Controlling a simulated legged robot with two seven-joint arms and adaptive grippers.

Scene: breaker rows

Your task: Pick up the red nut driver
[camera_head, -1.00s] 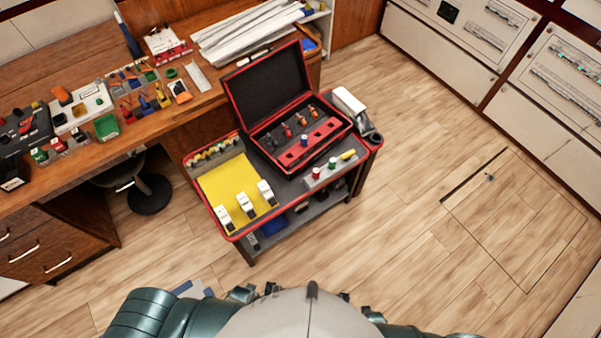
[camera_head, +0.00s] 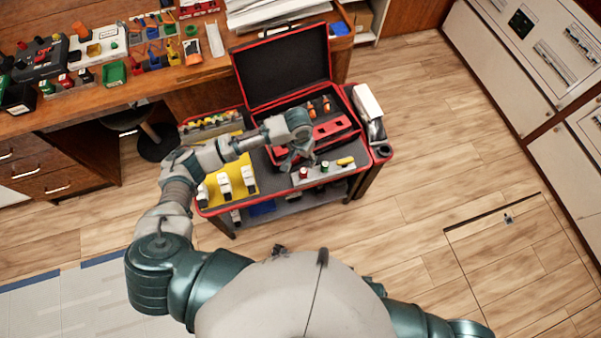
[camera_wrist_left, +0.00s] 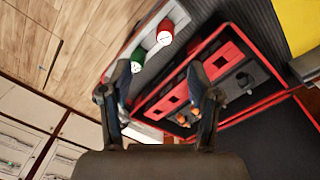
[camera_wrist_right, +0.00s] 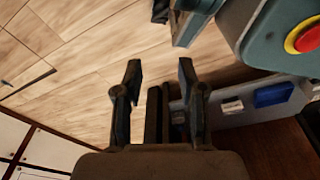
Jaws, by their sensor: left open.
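The red nut driver (camera_head: 303,173) stands in a light grey holder on the cart's front right, beside a green one (camera_head: 324,168). In the left wrist view the red nut driver (camera_wrist_left: 166,32) shows a round white end, with the green one (camera_wrist_left: 138,57) next to it. My left gripper (camera_head: 295,160) is over the cart, near the holder and the open case. It is open and empty, and in its wrist view the fingertips (camera_wrist_left: 160,70) are apart from the red nut driver. My right gripper (camera_wrist_right: 160,65) is open and empty; the head view does not show it.
The open black and red case (camera_head: 283,75) stands behind the holder, its lid raised. A yellow mat (camera_head: 210,170) with white blocks lies at the cart's left. A cluttered workbench (camera_head: 140,92) stands behind.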

